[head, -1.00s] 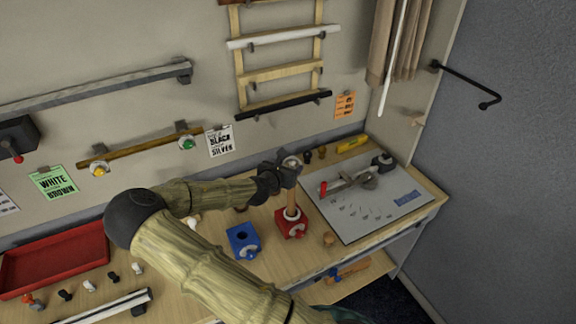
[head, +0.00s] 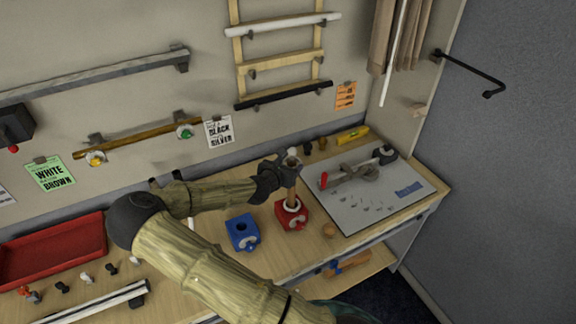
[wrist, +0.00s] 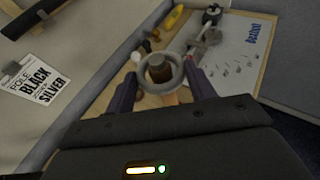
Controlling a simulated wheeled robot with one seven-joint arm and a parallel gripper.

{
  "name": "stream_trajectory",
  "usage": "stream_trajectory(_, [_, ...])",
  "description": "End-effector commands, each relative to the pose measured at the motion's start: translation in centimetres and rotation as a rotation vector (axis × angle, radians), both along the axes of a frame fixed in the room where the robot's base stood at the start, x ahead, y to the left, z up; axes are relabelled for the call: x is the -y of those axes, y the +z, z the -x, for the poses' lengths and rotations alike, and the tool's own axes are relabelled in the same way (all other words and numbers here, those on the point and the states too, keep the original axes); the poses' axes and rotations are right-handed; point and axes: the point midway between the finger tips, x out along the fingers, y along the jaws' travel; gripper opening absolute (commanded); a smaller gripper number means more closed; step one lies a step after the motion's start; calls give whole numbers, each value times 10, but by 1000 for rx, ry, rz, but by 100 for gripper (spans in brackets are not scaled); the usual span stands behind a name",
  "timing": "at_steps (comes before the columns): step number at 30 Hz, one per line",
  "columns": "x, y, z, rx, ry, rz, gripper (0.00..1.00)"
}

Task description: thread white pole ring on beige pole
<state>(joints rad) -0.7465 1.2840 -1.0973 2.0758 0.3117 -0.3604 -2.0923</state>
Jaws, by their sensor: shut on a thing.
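My gripper (wrist: 160,88) is shut on the white pole ring (wrist: 148,80), a pale round ring held between its two fingers. In the head view the gripper (head: 285,168) and ring are at the top of the beige pole (head: 291,194), which looks brown and stands upright in a red block (head: 282,221). In the wrist view the pole's top end (wrist: 160,70) shows inside the ring's opening. I cannot tell whether the ring is around the pole or just above it. A white collar surrounds the pole's foot on the red block.
A blue block (head: 243,234) with an empty hole stands left of the red block. A white board (head: 350,205) with a tool lies to the right. A red tray (head: 60,255) is at far left.

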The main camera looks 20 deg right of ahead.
Motion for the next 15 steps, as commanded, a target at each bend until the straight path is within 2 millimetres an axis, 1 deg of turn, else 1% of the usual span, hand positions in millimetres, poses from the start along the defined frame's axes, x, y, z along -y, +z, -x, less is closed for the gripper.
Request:
stream_trajectory(2, [0,0,0,0,0,0,33])
stream_trajectory(3, [0,0,0,0,0,0,60])
stream_trajectory(5, [0,0,0,0,0,0,72])
stream_trajectory(6, [0,0,0,0,0,0,80])
stream_trajectory(15, [0,0,0,0,0,0,80])
